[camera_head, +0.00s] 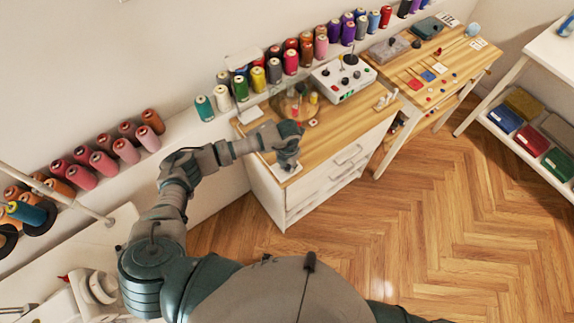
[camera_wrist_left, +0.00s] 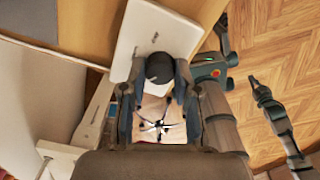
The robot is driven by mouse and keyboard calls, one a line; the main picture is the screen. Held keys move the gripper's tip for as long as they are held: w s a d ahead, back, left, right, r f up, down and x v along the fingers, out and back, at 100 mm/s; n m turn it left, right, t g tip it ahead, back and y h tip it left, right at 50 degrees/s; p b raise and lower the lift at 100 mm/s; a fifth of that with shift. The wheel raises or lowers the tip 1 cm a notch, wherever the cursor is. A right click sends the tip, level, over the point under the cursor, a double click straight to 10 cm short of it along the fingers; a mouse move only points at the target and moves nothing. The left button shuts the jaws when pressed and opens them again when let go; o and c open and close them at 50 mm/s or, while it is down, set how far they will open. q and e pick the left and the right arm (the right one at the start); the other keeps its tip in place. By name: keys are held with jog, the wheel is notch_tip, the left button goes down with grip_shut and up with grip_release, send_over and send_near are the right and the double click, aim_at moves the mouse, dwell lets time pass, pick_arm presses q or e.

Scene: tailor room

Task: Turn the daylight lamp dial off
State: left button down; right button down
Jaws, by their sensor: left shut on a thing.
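A dark round knob (camera_wrist_left: 160,67), apparently the lamp dial, sits on a white plate (camera_wrist_left: 150,32) in the left wrist view. My left gripper (camera_wrist_left: 160,82) is shut on the knob, one finger on each side. In the head view my left gripper (camera_head: 288,160) points down at the front left corner of the wood-topped white cabinet, over the edge of the white plate (camera_head: 284,177). The gripper hides the knob there. The dial's marks and setting cannot be read.
On the cabinet top (camera_head: 335,125) stand a white control box (camera_head: 343,79) with black knobs and a clear dome (camera_head: 293,104). Thread spools (camera_head: 290,62) line the ledge behind. A wooden worktable (camera_head: 437,72) stands to the right. The parquet floor (camera_head: 440,210) in front is clear.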

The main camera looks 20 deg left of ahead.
pick_arm(q)
jog(key=shift+w+d+r, duration=0.1)
jog(key=shift+w+r, duration=0.2)
jog(key=shift+w, duration=0.1)
jog(key=c, duration=1.1)
grip_release()
jog(key=shift+o, duration=1.3)
jog(key=shift+f, duration=0.25)
jog(key=shift+r, duration=0.2)
notch_tip(320, 180, up, 12)
jog(key=shift+f, duration=0.25)
jog(key=shift+w, duration=0.1)
